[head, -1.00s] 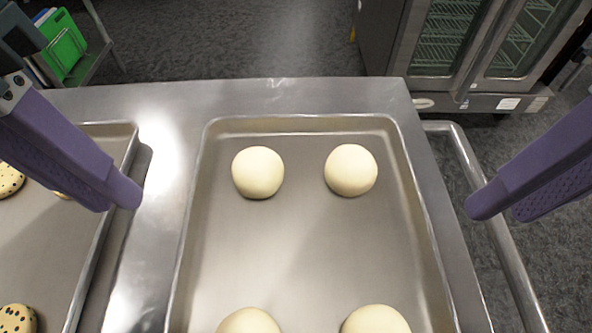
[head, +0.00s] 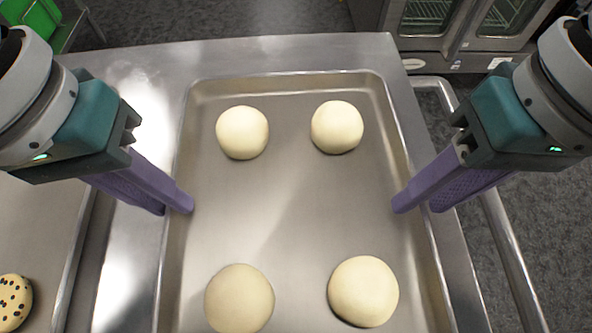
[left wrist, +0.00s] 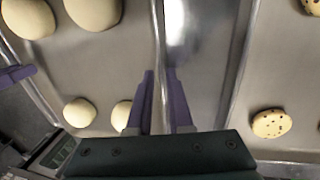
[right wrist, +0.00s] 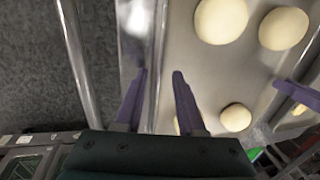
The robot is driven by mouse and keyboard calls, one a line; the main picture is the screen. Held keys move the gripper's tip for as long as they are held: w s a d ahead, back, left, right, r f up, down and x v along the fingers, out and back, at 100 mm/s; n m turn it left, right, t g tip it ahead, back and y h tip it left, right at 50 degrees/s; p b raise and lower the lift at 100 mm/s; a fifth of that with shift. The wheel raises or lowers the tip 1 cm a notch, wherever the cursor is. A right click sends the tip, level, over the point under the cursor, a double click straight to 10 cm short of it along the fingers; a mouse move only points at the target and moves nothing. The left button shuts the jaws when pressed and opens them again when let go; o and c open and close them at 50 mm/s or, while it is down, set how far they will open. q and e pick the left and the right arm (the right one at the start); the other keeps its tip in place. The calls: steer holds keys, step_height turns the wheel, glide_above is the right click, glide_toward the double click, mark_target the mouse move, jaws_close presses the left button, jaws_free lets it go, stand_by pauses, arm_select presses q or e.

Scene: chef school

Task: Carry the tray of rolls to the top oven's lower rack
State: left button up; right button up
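The tray of rolls is a grey metal sheet pan (head: 300,85) on the steel cart top, with several pale dough rolls (head: 336,127) on it. My left gripper (head: 176,208) is at the tray's left rim, one finger inside and one outside. The left wrist view shows the rim (left wrist: 157,40) between its fingers, with a narrow gap. My right gripper (head: 418,207) straddles the right rim the same way; its fingers are wider apart around the rim (right wrist: 160,60) in the right wrist view. Both look open. The oven (head: 450,45) is at the top right, partly cut off.
A second tray (head: 75,250) with chocolate-chip cookies (head: 14,298) lies close on the left. A cart rail (head: 505,235) runs along the right side. Green items (head: 35,20) are on a shelf at the top left. Grey floor is clear beyond the cart.

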arm_select(q)
steer(key=shift+d+f, duration=0.1)
steer(key=shift+f, duration=0.3)
arm_select(e)
steer(key=shift+a+f, duration=0.1)
steer(key=shift+f, duration=0.3)
arm_select(q)
jaws_close()
arm_select(e)
steer(key=c, duration=0.3)
jaws_close()
